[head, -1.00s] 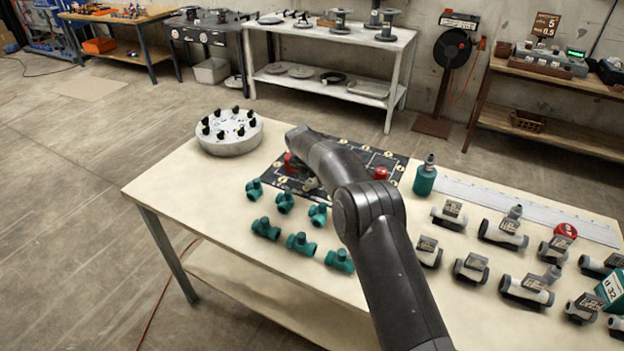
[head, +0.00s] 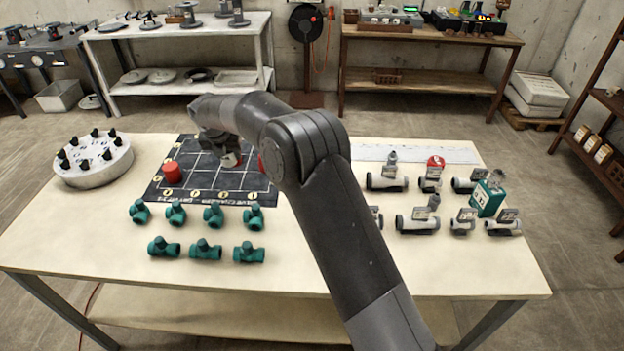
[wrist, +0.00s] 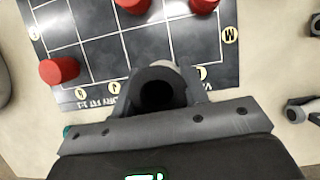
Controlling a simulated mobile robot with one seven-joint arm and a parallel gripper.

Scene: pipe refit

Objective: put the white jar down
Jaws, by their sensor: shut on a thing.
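My gripper (head: 222,150) is over the dark gridded board (head: 190,187) on the table, pointing down. It is shut on the white jar (head: 231,160), which shows only as a small pale part under the fingers. In the wrist view, the jar (wrist: 166,65) is mostly hidden by the dark gripper parts, with a pale edge beyond them. It is over or close to the board's lettered edge. I cannot tell whether the jar touches the board.
Red round pieces stand on the board, one at its left (head: 172,172) and another partly behind my arm. Several teal pipe fittings (head: 206,248) lie in front. A round grey stand (head: 95,168) is at left; grey fittings (head: 417,222) are at right. The table's front strip is clear.

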